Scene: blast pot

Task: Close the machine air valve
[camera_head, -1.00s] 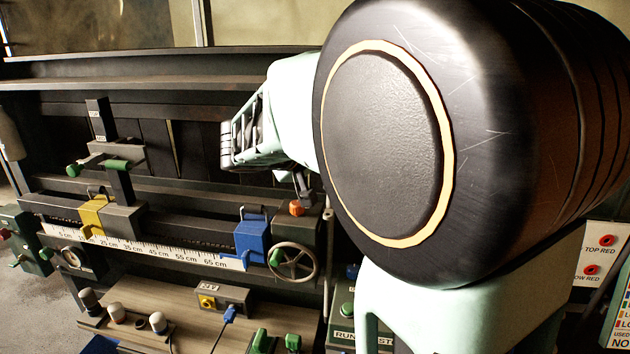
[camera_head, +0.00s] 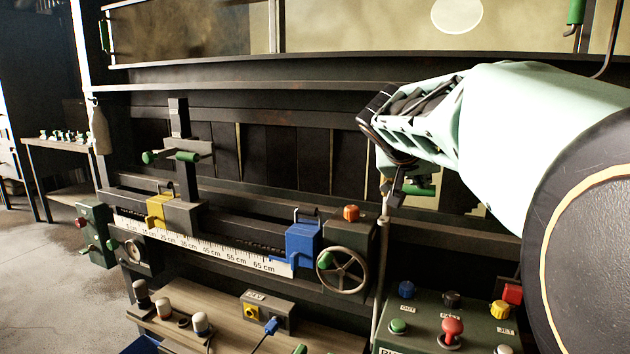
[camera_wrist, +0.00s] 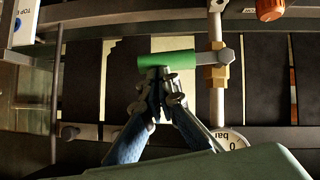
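The valve with a green lever handle (camera_wrist: 166,60) sits on a thin upright pipe (camera_wrist: 218,95) in the wrist view. Its handle lies sideways, pointing left from a brass-coloured fitting (camera_wrist: 217,66). My gripper (camera_wrist: 158,77) has its fingertips drawn together at the near edge of the handle, overlapping it in the picture. The fingers look shut, with nothing clearly between them; whether they touch the handle I cannot tell. In the head view the green handle (camera_head: 419,189) shows just below my gripper, whose fingertips are mostly hidden there.
A gauge marked bar (camera_wrist: 229,140) and an orange knob (camera_wrist: 270,9) are beside the pipe. In the head view, a handwheel (camera_head: 343,270) and blue block (camera_head: 302,246) stand left of the pipe. A control panel (camera_head: 420,312) with coloured buttons lies below my arm.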

